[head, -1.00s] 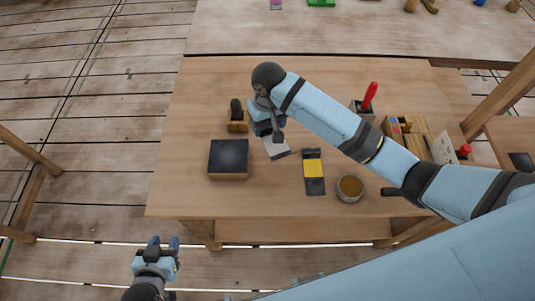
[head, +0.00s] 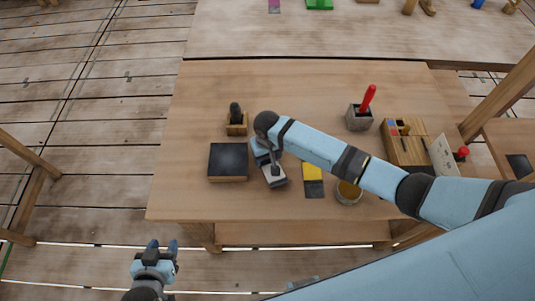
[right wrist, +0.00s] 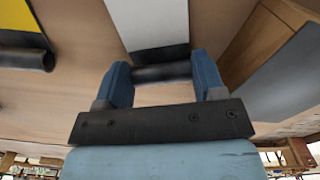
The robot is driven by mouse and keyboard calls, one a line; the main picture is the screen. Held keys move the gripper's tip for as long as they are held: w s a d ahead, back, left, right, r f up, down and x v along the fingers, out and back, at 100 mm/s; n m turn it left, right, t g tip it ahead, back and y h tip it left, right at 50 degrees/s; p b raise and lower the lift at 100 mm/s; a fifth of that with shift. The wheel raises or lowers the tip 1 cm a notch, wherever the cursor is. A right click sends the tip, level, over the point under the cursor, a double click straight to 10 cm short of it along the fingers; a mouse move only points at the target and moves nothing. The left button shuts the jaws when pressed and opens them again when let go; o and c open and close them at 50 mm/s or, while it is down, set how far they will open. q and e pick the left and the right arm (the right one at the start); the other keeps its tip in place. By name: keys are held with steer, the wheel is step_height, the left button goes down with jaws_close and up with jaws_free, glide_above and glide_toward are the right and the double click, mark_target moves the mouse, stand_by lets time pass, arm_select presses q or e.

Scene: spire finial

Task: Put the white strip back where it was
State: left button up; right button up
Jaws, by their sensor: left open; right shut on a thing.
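The white strip (head: 274,174) has a dark end and lies between the black-topped block and the yellow-and-black strip in the head view. In the right wrist view the white strip (right wrist: 148,22) runs away from the fingers, with its dark rolled end between them. My right gripper (head: 267,156) is shut on that end; in the right wrist view its fingers (right wrist: 163,75) stand on either side. I cannot tell whether the strip touches the table. My left gripper (head: 163,245) is open and empty, in front of the table's near edge.
The black-topped block (head: 228,160) is close on the left, the yellow-and-black strip (head: 313,173) on the right. A cup (head: 347,194) is partly hidden by my right arm. A wooden holder (head: 237,129), a grey pot (head: 358,122) and a slotted wooden box (head: 405,150) stand further back.

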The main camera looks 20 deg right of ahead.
steer(key=o, duration=1.2)
steer(key=shift+f, duration=0.1)
steer(key=shift+c, duration=0.2)
step_height(320, 180, up, 12)
steer(key=shift+r, duration=0.2)
